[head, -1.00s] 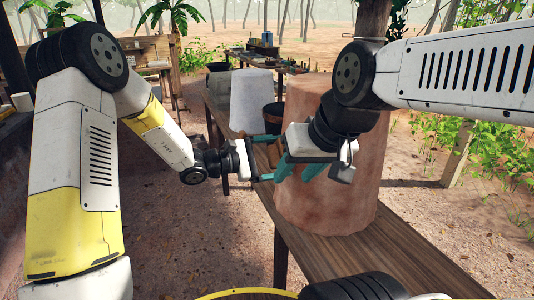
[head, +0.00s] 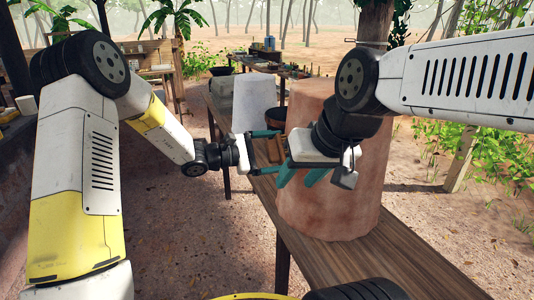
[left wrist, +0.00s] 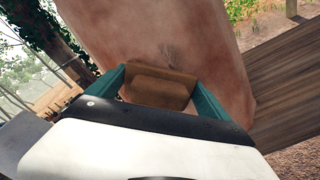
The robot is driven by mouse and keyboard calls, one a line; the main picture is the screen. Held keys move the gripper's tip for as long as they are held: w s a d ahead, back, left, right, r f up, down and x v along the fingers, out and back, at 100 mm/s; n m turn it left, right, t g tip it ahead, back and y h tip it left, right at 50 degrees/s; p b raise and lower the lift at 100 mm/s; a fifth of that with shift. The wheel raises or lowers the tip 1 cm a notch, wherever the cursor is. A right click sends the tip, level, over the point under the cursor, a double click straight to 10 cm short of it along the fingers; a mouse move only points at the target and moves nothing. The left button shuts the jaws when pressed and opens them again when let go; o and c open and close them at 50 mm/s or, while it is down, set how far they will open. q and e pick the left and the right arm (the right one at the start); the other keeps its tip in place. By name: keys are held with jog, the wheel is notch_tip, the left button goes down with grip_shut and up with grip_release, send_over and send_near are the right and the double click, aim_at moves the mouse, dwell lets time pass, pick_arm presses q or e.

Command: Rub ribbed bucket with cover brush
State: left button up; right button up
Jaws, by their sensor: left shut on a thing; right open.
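My left gripper (head: 274,151) is shut on a brown block-like brush (head: 275,150), which shows better in the left wrist view (left wrist: 158,90) between the teal fingers. The brush is close in front of a large terracotta-coloured cylinder (head: 335,215); whether it touches it I cannot tell. My right gripper (head: 299,178) is open and empty, in front of the cylinder's left side, and its arm hides part of the cylinder. A small dark brown bucket (head: 276,113) stands behind, partly hidden. I cannot make out ribs on either.
The cylinder stands on a long wooden table (head: 385,265) running away from me. A pale upright slab (head: 252,103) stands farther along it. A second table with small items (head: 275,66) is at the back. The table's near right end is clear.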

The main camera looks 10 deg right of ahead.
aim_at(282, 156)
pick_arm(q)
jog(key=shift+s+d, duration=0.25)
jog(key=shift+s, duration=0.6)
jog(key=shift+s+d, duration=0.2)
jog(key=shift+s, duration=0.65)
jog(key=shift+w+a, duration=0.2)
jog(key=shift+w, duration=0.7)
jog(key=shift+w+a, duration=0.15)
jog(key=shift+w, duration=0.75)
jog(key=shift+a, duration=0.1)
jog(key=shift+v, duration=2.9)
jog(key=shift+v, duration=1.55)
jog(key=shift+d+r, duration=0.2)
jog(key=shift+d, duration=0.95)
jog(key=shift+d+r, duration=0.25)
jog(key=shift+d, duration=0.95)
jog(key=shift+d+r, duration=0.2)
jog(key=shift+d, duration=0.95)
